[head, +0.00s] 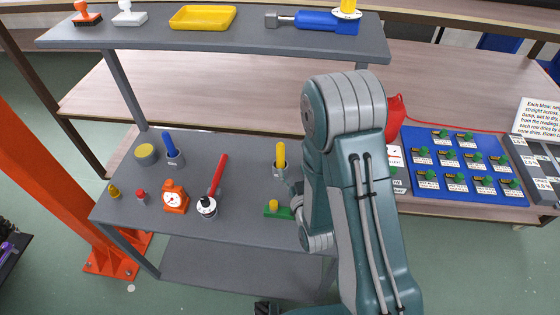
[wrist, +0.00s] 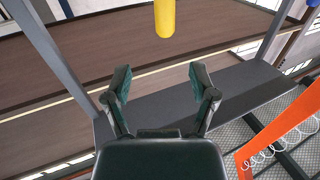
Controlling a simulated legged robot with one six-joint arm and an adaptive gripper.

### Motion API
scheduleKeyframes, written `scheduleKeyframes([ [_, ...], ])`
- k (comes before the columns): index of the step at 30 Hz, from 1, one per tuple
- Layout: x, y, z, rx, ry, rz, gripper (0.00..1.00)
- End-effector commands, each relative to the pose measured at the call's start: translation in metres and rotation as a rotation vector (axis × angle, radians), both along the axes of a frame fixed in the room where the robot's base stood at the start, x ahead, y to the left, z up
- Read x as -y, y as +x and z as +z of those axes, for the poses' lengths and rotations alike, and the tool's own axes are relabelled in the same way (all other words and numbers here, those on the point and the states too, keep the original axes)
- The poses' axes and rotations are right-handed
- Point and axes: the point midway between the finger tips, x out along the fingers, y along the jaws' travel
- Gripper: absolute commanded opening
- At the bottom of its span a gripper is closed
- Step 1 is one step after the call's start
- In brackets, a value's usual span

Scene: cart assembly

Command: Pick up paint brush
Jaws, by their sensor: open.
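A yellow cylinder end (wrist: 164,18) shows beyond the fingertips at the top edge. A blue handle (head: 171,147) and a red, tilted handle (head: 219,172) stand on the same shelf. I cannot tell which handle is the paint brush.
An orange dial device (head: 175,197), a round yellow-topped tin (head: 146,154) and a green block (head: 277,211) stand on the shelf. The upper shelf (head: 150,38) holds stamps, a yellow tray (head: 203,18) and a blue tool (head: 326,20). A blue mat (head: 452,186) lies at right.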

Motion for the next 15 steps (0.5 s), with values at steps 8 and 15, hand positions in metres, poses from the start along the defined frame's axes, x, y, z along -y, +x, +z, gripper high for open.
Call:
scheduleKeyframes([
  [8,-0.009,0.042,0.001,0.002,0.001,0.0,0.74],
  [15,-0.019,0.063,-0.001,0.002,0.001,0.002,0.74],
])
